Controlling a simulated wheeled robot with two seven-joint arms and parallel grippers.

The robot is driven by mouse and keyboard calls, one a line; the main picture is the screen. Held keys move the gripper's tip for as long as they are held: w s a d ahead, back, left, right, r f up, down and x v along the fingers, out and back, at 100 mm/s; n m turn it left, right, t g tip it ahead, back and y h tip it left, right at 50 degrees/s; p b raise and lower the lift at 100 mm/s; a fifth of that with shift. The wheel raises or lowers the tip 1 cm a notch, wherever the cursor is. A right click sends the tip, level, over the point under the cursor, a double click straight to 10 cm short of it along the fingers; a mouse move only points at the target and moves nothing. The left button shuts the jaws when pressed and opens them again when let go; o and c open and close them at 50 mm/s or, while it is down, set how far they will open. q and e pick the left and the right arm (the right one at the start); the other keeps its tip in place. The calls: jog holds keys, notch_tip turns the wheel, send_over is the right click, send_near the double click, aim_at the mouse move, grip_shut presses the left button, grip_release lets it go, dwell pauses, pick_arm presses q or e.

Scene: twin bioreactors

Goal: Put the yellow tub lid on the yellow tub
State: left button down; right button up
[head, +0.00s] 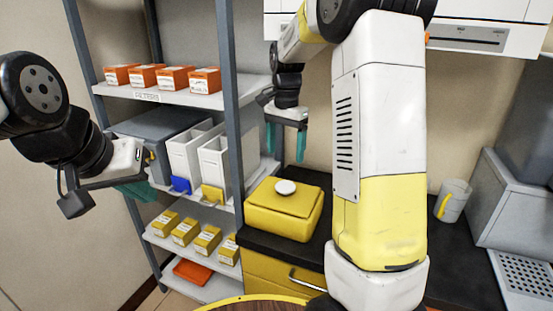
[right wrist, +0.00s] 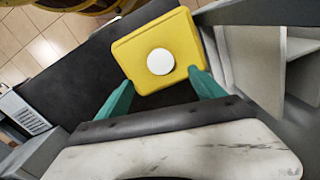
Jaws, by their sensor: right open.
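The yellow tub (head: 283,226) stands on the dark counter in the middle of the head view. The yellow tub lid (head: 264,196), with a round white knob (head: 285,187), lies on top of the tub and looks level. In the right wrist view the lid (right wrist: 137,52) fills the upper middle, and the tub's walls are mostly hidden under it. My right gripper (head: 286,148) is open and empty, pointing down above the lid, apart from the knob. My left gripper (head: 137,189) is at the left, away from the tub; its finger gap does not show clearly.
A grey shelf rack (head: 233,110) stands left of the tub, with orange boxes (head: 205,80), white bins (head: 215,165) and yellow boxes (head: 207,239). A mug (head: 454,201) and a grey machine (head: 505,205) are at the right. The dark counter (right wrist: 75,80) beside the tub is bare.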

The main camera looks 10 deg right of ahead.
jog(key=s+r+n+t, duration=0.2)
jog(key=s+n, duration=0.1)
jog(key=s, duration=0.5)
jog(key=s+a+r+n+t+y, duration=0.1)
jog(key=s+r+n+t, duration=0.1)
jog(key=s, duration=0.6)
jog(key=s+a+r+n+t+y, duration=0.1)
jog(key=s+r+n+t, duration=0.1)
jog(key=s+n, duration=0.3)
jog(key=shift+s+r, duration=0.25)
jog(key=shift+s, duration=1.35)
jog(key=shift+a, duration=0.1)
